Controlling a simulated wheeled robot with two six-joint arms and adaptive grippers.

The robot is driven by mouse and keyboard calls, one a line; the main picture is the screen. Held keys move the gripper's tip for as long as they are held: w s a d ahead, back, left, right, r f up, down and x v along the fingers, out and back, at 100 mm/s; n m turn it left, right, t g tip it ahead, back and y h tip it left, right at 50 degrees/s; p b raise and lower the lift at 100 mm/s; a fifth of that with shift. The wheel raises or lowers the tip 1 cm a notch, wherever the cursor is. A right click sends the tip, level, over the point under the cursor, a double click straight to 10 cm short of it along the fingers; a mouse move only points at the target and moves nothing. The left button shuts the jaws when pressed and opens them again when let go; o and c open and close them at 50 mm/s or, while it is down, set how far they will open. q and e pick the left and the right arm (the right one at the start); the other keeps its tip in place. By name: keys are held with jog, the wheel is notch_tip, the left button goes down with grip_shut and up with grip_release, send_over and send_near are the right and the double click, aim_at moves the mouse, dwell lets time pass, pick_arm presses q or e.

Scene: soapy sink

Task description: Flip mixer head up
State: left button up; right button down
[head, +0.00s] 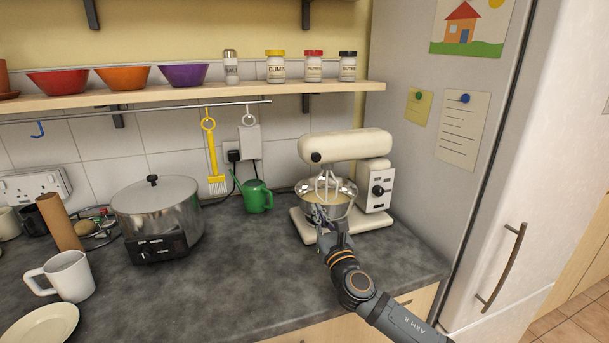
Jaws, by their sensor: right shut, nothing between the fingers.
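The cream stand mixer (372,188) stands on the counter at the right, against the fridge side. Its head (346,145) is down and level, pointing left. The whisk (327,187) hangs from the head into a metal bowl (341,206) with pale contents. My right gripper (319,212) is in front of the bowl, below the head's front end. It is shut and holds nothing. It overlaps the bowl's front in the picture, and I cannot tell whether it touches it. My left gripper is not in view.
A slow cooker (158,215) and a green watering can (257,196) stand left of the mixer. A white mug (66,276) and a plate (40,326) are at the front left. A shelf (190,93) with bowls and jars runs above. The middle counter is clear.

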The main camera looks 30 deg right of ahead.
jog(key=p+x, duration=0.2)
jog(key=x, duration=0.7)
jog(key=shift+w+d+r+p, duration=0.1)
jog(key=shift+w+r+p, duration=0.1)
jog(key=shift+p, duration=0.1)
jog(key=r+p, duration=0.2)
jog(key=r, duration=0.1)
jog(key=shift+w+d, duration=0.1)
jog(key=shift+w, duration=0.3)
jog(key=shift+s+r+p, duration=0.1)
jog(key=shift+r+p, duration=0.2)
jog(key=shift+r, duration=0.15)
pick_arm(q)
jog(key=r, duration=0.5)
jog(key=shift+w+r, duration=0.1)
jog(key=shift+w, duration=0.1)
